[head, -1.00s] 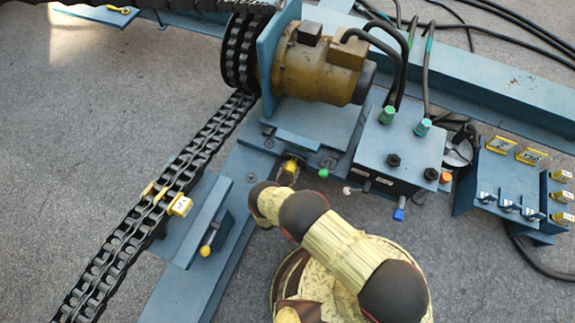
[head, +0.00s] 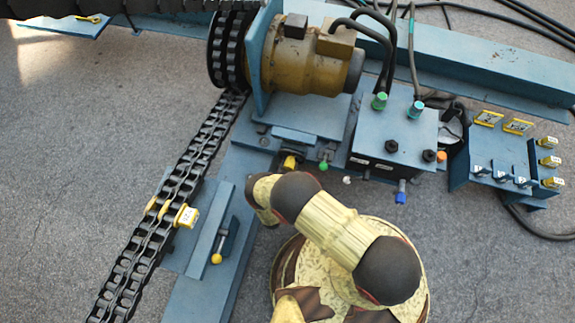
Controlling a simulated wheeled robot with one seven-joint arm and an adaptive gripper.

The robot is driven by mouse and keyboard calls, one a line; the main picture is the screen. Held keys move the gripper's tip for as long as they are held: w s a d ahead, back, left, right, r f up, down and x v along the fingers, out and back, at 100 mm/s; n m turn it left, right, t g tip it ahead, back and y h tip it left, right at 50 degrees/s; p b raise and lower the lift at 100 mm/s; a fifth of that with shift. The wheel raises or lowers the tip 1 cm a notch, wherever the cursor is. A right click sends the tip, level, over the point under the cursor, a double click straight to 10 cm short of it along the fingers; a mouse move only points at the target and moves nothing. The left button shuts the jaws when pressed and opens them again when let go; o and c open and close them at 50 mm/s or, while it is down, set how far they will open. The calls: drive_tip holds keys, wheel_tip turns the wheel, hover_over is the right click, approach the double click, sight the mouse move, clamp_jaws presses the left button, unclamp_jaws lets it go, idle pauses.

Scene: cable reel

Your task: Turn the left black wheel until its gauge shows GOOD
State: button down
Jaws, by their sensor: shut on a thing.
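A blue box (head: 384,125) stands right of the yellow motor. Two small round black parts sit on it: the left one (head: 391,146) looks like the left black wheel, and the right one (head: 429,156) is beside it. No arm part touches either. I cannot tell which part is the gauge, and no reading is legible; two yellow plates (head: 503,121) at the right carry marks too small to read. My arm bends at lower middle, its wrist left of the box. My gripper's fingers are hidden behind or below my wrist.
A yellow motor (head: 300,65) and black chain wheel (head: 230,50) stand at the back. A chain (head: 150,225) runs down the left. Black hoses (head: 384,45) rise behind the box. Coloured knobs, including blue (head: 401,192) and green (head: 323,165), stick out in front. Floor is clear at lower right.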

drive_tip(key=c, duration=1.2)
unclamp_jaws()
drive_tip(key=shift+o, duration=0.2)
drive_tip(key=shift+s, duration=0.1)
drive_tip(key=v, duration=1.1)
drive_tip(key=shift+s+a, duration=0.15)
drive_tip(key=shift+s, duration=0.25)
